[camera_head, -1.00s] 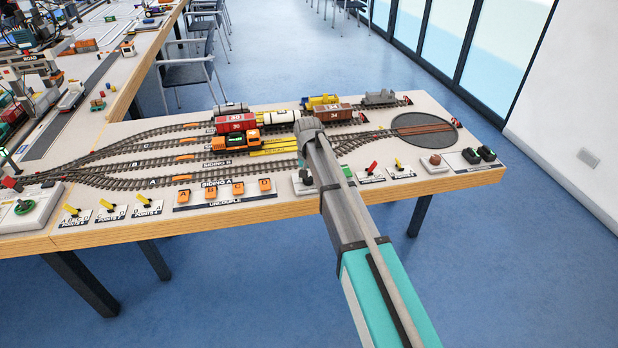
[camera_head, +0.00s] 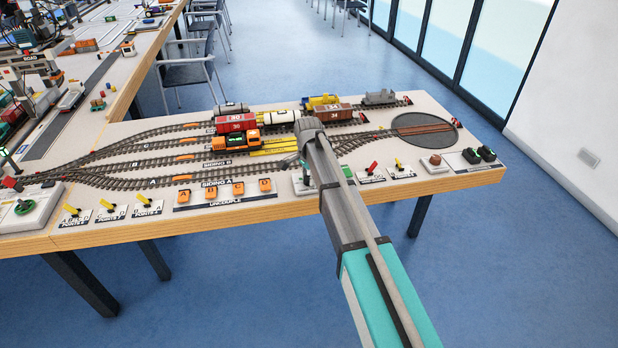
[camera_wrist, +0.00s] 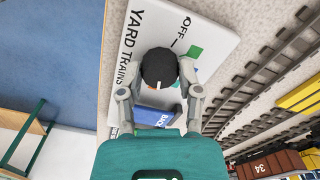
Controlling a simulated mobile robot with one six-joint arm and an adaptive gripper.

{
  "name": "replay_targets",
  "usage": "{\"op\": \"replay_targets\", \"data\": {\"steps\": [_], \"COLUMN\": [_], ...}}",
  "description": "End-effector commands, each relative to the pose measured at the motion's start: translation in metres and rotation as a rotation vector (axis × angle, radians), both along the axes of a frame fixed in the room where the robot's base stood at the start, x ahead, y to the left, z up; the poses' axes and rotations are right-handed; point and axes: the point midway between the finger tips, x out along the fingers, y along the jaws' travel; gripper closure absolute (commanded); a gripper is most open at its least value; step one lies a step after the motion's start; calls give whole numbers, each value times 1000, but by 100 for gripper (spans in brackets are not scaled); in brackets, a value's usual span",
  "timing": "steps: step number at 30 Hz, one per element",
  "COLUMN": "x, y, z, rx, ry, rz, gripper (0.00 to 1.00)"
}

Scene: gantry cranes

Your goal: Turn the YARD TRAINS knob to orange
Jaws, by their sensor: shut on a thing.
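The YARD TRAINS panel (camera_wrist: 205,22) is a white plate in the wrist view. It bears the word OFF, a green patch (camera_wrist: 194,52) and a blue patch (camera_wrist: 155,116) with partly covered lettering. Its round black knob (camera_wrist: 158,66) has a white mark on its lower side in the picture. My gripper (camera_wrist: 160,74) is shut on the knob, one finger on each side. In the head view my arm covers much of the panel (camera_head: 300,190).
Tracks with an orange locomotive (camera_head: 234,142) and wagons lie behind the panel. The uncouple buttons (camera_head: 224,189) are to its left, and a red lever (camera_head: 372,168) is to its right. The turntable (camera_head: 424,128) is farther right.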

Motion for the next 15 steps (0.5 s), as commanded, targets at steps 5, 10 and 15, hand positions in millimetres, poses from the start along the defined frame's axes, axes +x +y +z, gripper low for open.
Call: {"op": "replay_targets", "data": {"steps": [5, 10, 15], "x": [4, 4, 4], "y": [0, 0, 0], "z": [0, 0, 0], "rx": [0, -1, -1], "ry": [-8, -8, -8], "rz": [-52, -68, -68], "gripper": [100, 100, 100]}}
